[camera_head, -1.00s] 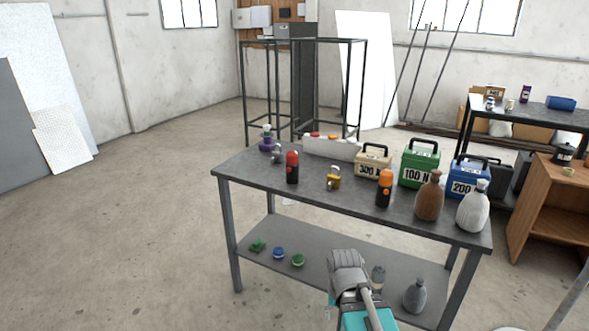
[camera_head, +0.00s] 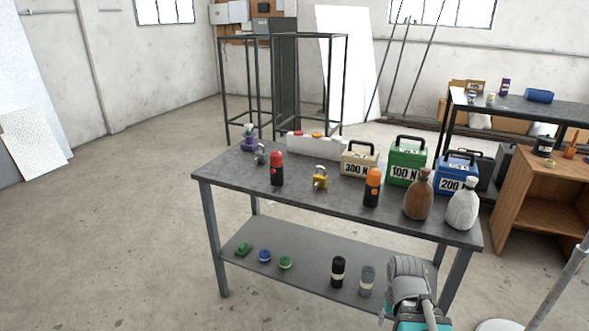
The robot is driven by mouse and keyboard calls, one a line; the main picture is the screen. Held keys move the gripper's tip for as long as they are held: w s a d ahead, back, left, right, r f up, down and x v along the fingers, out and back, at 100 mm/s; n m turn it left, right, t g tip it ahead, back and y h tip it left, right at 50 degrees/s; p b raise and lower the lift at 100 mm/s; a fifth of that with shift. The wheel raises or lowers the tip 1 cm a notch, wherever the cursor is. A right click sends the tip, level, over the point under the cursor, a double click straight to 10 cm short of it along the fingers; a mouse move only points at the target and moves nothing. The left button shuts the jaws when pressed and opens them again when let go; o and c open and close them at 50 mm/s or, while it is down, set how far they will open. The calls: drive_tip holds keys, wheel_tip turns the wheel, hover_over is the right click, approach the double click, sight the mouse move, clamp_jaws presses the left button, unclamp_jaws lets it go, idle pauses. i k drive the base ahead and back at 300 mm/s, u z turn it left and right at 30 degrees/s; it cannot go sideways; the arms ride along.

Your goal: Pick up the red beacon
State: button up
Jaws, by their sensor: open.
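The red beacon (camera_head: 277,168), a small upright cylinder with a red top and black lower body, stands near the front edge of the grey table (camera_head: 225,171), left of its middle. A similar orange and black one (camera_head: 372,187) stands farther right. My gripper (camera_head: 407,265) is open, at the lower right in front of the table's lower shelf. It is seen from behind, so its fingertips are mostly hidden. It is well apart from the red beacon, to the right and lower in the picture.
A gold padlock (camera_head: 320,179) stands right of the beacon, and a grey padlock (camera_head: 260,154) is behind it to the left. Weight boxes (camera_head: 407,162) and bottles (camera_head: 418,196) crowd the table's right side. The lower shelf (camera_head: 310,262) holds several small items. Floor at left is clear.

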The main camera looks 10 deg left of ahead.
sight(276, 157)
drive_tip(key=z, duration=1.35)
drive_tip(key=i, duration=0.65)
drive_tip(key=u, duration=1.55)
